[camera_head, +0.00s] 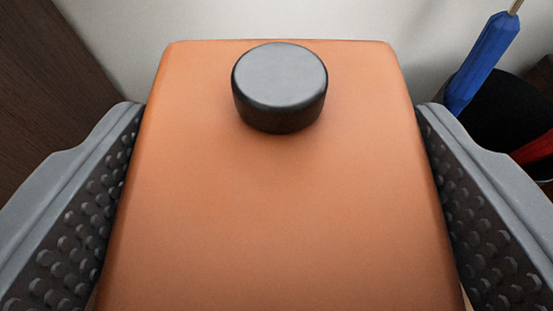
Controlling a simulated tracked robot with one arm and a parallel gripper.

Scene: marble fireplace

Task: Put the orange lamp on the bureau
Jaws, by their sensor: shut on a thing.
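The orange lamp (270,200) fills the middle of the view, very close to the camera. It shows as a broad orange block with a dark round knob (280,85) near its far edge. My gripper (278,165) is shut on it, with one grey studded finger against its left side and the other against its right side. The lower part of the lamp runs out of the picture. I cannot make out a bureau for certain.
A dark brown wooden surface (45,85) is at the left. A pale wall or surface (130,25) lies behind the lamp. At the right are a black round container (495,110), a blue-handled tool (482,62) and a red item (533,150).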

